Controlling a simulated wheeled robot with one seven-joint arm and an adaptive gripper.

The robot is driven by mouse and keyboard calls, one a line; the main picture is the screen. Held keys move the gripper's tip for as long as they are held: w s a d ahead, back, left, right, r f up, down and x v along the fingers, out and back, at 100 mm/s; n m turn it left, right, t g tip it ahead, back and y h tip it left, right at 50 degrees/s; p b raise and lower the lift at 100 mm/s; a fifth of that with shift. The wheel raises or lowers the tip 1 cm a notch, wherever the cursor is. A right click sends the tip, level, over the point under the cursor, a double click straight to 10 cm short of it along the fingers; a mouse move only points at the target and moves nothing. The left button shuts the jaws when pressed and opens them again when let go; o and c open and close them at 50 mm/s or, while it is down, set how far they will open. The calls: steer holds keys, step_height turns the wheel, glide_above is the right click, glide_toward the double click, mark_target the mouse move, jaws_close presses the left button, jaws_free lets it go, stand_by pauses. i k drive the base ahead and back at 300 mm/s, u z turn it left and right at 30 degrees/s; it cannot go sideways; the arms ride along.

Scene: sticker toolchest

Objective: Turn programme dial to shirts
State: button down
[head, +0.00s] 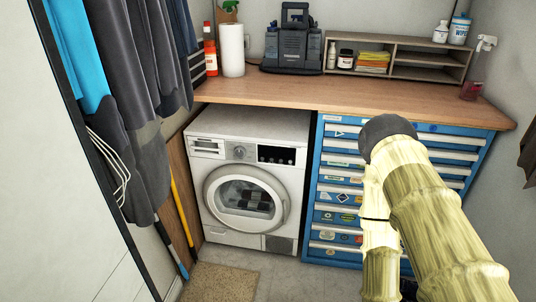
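The programme dial (239,152) is a small round knob on the upper front panel of a white washing machine (206,172), between the drawer on the left and a dark display (276,155) on the right. Its pointer and any programme labels are too small to read. The machine's round door (245,199) is shut, with dark and light cloth behind the glass. My arm stands at the right, well apart from the machine, in front of the blue chest. My gripper is not in view.
A wooden worktop (290,97) overhangs the machine and a blue drawer chest (322,190). Clothes (140,60) hang at the left, with a yellow-handled pole (181,210) below. A mat (222,284) lies before the machine. The floor in front is otherwise clear.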

mark_target(240, 152)
steer(key=z, duration=0.05)
steer(key=k, duration=0.6)
steer(key=u, duration=0.1)
steer(key=i, duration=1.25)
steer(key=u, duration=0.7)
